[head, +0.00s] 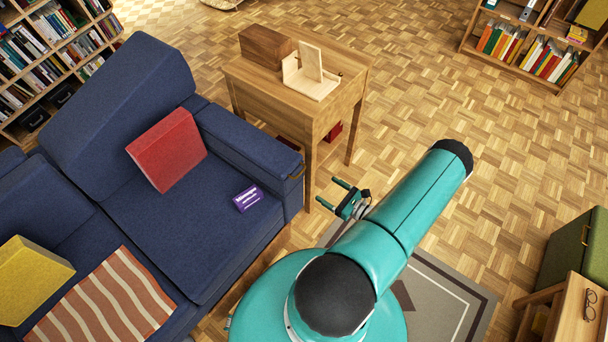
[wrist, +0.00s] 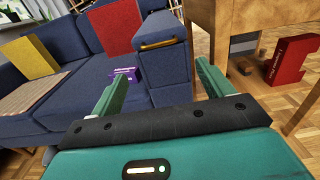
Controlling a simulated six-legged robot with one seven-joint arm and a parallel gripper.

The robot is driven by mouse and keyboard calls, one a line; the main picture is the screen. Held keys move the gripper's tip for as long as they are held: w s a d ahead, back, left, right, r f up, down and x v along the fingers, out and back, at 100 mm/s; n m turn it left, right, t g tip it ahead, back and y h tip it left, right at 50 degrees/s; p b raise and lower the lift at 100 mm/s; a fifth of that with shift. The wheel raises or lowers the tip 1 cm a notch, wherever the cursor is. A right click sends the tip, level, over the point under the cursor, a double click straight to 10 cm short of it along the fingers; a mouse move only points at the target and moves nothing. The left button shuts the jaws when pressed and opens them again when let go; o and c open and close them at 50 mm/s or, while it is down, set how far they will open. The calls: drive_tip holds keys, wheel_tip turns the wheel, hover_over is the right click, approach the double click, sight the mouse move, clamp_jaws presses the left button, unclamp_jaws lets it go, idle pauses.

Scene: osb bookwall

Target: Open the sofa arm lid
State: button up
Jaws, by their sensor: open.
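The blue sofa (head: 150,235) has an arm on its right side with a lid (head: 248,145) on top. The lid lies flat and looks shut. A brass-coloured handle (head: 296,172) sits at the lid's front end; it also shows in the wrist view (wrist: 157,44), above and between my fingers. My gripper (head: 338,194) is open and empty, to the right of the sofa arm's front and apart from it. In the wrist view my gripper's fingers (wrist: 160,74) point towards the arm's front face, lower in the picture than the handle.
A wooden side table (head: 300,85) stands right behind the sofa arm, bearing a brown box and a pale wooden stand. A red book (wrist: 292,60) shows beneath it. A purple box (head: 247,199) and red cushion (head: 167,150) are on the seat.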

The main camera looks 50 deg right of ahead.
drive_tip(key=w+a, duration=0.1)
drive_tip(key=w, duration=1)
drive_tip(key=shift+w, duration=0.4)
drive_tip(key=shift+c, duration=0.2)
drive_tip(key=c, duration=1.1)
drive_tip(key=shift+o, duration=0.2)
drive_tip(key=shift+r, duration=0.1)
